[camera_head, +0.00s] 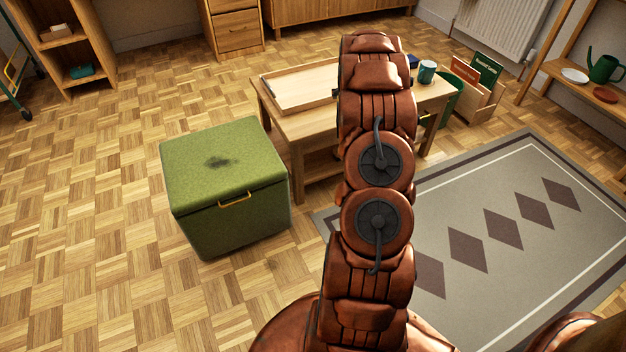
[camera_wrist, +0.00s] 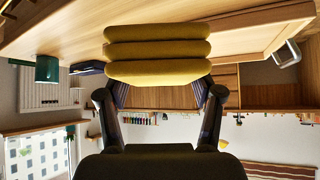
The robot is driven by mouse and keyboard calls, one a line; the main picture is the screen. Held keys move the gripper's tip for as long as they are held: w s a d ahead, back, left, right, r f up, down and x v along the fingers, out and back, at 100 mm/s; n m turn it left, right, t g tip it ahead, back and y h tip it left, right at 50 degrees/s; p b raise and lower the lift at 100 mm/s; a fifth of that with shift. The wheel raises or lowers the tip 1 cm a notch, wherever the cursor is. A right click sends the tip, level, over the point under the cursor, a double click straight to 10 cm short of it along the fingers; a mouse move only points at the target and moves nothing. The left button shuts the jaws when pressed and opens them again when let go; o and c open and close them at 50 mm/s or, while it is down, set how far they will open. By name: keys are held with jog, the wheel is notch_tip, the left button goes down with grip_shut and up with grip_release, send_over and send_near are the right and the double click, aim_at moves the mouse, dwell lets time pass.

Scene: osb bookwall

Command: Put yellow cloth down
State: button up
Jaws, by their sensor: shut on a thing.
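The yellow cloth (camera_wrist: 158,50) is folded into a thick layered stack. In the wrist view, which is upside down, it sits between the fingertips of my gripper (camera_wrist: 160,92), shut on it. The cloth overlaps the wooden tabletop (camera_wrist: 75,25) in the picture; I cannot tell whether it touches it. In the head view my arm reaches over the low wooden table (camera_head: 292,124) and hides both the gripper and the cloth.
A wooden tray (camera_head: 300,92) lies on the table's left part. A teal mug (camera_head: 427,71) and a dark blue item (camera_head: 413,62) stand on its right part. A green storage ottoman (camera_head: 222,170) stands in front, left. A grey rug (camera_head: 480,200) lies at right.

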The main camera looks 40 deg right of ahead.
jog(key=s+d+f+m+b, duration=0.2)
jog(key=s+d+f+b, duration=0.4)
jog(key=s+d+f, duration=0.6)
jog(key=w+a+f+n+t+y+b, duration=0.1)
jog(key=w+a+f+n+y+b, duration=0.1)
jog(key=a+f+n, duration=0.5)
jog(key=w+a+f+y+b, duration=0.1)
jog(key=w+a+f+y, duration=0.3)
jog(key=f, duration=0.6)
jog(key=s+a+f+n+t+y+b, duration=0.15)
jog(key=a+f+n, duration=0.25)
jog(key=a+f, duration=0.4)
jog(key=b, duration=0.4)
send_near(310, 170)
jog(key=shift+h, duration=0.35)
jog(key=x, duration=0.4)
jog(key=shift+a+f, duration=0.15)
jog(key=shift+f, duration=0.1)
jog(key=shift+w+a+r+b, duration=0.15)
jog(key=shift+w+b, duration=0.45)
jog(key=shift+w, duration=1.6)
jog(key=shift+w+a, duration=0.1)
jog(key=shift+w, duration=0.05)
jog(key=shift+f+b, duration=0.3)
jog(key=shift+b, duration=0.2)
jog(key=shift+f, duration=0.1)
